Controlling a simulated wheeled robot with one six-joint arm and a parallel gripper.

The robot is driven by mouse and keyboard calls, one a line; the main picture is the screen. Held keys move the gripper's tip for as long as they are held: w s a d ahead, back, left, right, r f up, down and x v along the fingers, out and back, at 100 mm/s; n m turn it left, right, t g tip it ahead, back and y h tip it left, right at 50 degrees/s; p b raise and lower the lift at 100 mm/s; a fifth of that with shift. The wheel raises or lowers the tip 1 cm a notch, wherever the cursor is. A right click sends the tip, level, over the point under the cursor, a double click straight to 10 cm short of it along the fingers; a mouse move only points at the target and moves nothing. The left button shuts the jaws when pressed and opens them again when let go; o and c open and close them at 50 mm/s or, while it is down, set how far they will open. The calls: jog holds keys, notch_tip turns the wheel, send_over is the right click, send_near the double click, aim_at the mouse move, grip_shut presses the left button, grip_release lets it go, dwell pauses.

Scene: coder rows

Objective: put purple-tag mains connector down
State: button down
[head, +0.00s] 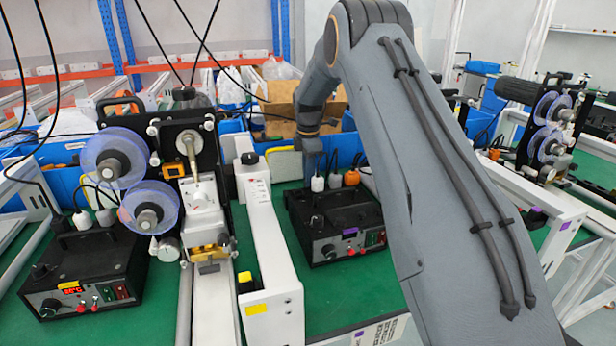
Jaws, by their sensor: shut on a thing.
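A black control box (338,222) with a purple tag (350,231) stands on the green bench in the middle. A white connector (317,184) is at the rear left of this box, directly below my gripper (314,168). My gripper points down and is shut on this connector, which I take as the purple-tag mains connector. The fingertips are small and dark, and I cannot tell whether the connector is seated in the box or just above it. Another white connector (335,181) and an orange-topped one (351,177) stand just to the right.
A coder machine with clear blue reels (150,217) stands at the left, beside a yellow-tag control box (82,268). A white rail frame (270,262) runs left of the purple-tag box. Blue bins (283,165) and a cardboard box (277,112) are behind. Green bench (345,292) is clear in front.

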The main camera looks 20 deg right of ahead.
jog(key=shift+f, duration=0.15)
jog(key=c, duration=1.6)
grip_release()
jog(key=shift+o, duration=0.2)
notch_tip(320, 180, up, 13)
jog(key=b, duration=0.2)
